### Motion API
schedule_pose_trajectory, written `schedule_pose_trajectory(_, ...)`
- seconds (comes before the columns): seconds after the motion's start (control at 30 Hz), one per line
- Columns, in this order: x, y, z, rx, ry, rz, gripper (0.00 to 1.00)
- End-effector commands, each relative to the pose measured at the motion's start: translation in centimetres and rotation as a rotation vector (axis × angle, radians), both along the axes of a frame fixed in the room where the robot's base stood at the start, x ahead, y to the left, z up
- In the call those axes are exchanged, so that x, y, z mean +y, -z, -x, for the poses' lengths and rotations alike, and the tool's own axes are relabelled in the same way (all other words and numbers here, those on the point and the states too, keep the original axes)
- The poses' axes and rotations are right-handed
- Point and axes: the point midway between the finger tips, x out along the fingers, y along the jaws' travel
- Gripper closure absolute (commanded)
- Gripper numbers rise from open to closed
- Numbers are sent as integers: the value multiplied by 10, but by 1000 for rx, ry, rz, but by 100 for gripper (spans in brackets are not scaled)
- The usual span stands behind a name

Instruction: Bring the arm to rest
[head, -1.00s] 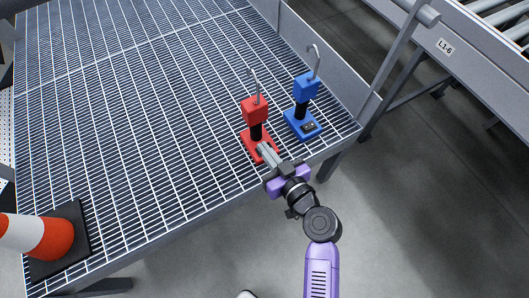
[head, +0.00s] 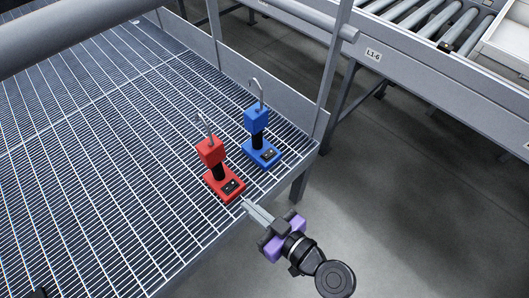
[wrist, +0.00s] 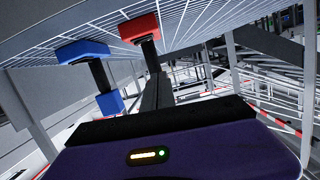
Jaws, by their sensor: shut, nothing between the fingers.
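My gripper (head: 247,204) is shut and empty, just off the front edge of the grated catwalk (head: 110,200) in the head view. Its fingers point up and left toward the red device (head: 211,152), apart from its base. The red device stands upright on the grating, with a black neck, a hook on top and a small dark panel on its base. A similar blue device (head: 256,121) stands upright behind it to the right. In the wrist view, tilted far over, the red device (wrist: 139,26) and the blue device (wrist: 82,51) show at the top beyond my fingers.
A grey rail and kick plate (head: 239,75) border the catwalk at the back right. A roller conveyor (head: 430,75) labelled L1-6 stands beyond it. The concrete floor (head: 400,210) at right is open.

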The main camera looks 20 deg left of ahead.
Motion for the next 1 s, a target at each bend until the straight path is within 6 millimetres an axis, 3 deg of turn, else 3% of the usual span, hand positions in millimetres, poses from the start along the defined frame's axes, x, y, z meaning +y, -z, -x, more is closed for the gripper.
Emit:
schedule_pose_trajectory(0.3, -1, -1, -3, 36, 22, -18, 100)
schedule_pose_trajectory(0.53, -25, -16, -38, 87, 237, -53, 100)
schedule_pose_trajectory(0.77, -105, -21, -39, 90, 536, -77, 100)
schedule_pose_trajectory(0.87, -145, -26, -27, 76, 654, -90, 100)
schedule_pose_trajectory(1.0, -204, -43, 3, 33, 814, -111, 100)
